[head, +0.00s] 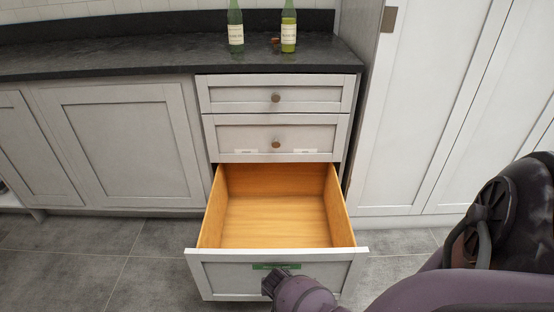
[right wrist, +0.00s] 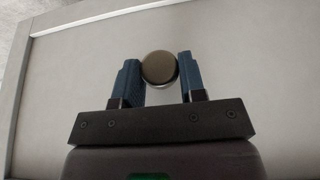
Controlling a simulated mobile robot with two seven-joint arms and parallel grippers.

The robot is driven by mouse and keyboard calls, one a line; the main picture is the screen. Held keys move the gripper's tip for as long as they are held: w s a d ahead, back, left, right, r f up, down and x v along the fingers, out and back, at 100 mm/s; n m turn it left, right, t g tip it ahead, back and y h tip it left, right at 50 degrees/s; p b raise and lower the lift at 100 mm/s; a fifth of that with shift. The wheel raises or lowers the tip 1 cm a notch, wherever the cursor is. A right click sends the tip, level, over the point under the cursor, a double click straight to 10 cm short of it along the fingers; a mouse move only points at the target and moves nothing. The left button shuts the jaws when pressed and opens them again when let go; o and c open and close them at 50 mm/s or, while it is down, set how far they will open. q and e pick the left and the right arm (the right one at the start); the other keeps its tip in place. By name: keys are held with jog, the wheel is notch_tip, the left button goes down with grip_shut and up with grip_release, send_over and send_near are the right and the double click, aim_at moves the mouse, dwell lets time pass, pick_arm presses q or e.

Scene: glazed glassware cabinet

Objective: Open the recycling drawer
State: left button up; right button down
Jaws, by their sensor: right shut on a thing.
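The bottom drawer (head: 205,256), with a green label (head: 275,266) on its grey front, stands pulled far out. Its wooden inside looks empty. My right gripper (head: 270,284) is at the middle of the drawer front, just below the label. In the right wrist view its blue fingers sit on either side of the round brown knob (right wrist: 159,67), shut on it. The knob is hidden behind my gripper in the head view. My left gripper is not in view.
Two shut drawers, the top drawer (head: 240,94) and the middle drawer (head: 240,135), are above. Two green bottles, the left one (head: 236,35) and the right one (head: 288,35), stand on the dark counter (head: 130,58). Tall cabinet doors (head: 425,110) are at right. Grey floor (head: 120,250) lies clear at left.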

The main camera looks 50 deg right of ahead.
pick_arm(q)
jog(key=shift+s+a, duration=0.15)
pick_arm(e)
jog(key=shift+s+a, duration=0.15)
jog(key=shift+a, duration=0.1)
jog(key=c, duration=0.7)
grip_release()
pick_arm(q)
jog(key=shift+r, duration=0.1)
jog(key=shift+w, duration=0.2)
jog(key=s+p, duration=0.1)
jog(key=p, duration=0.1)
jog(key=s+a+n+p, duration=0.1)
jog(key=p, duration=0.2)
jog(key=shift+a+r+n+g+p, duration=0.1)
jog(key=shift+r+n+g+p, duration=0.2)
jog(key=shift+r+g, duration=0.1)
pick_arm(e)
jog(key=v, duration=1)
jog(key=shift+a+r, duration=0.1)
jog(key=shift+r, duration=0.3)
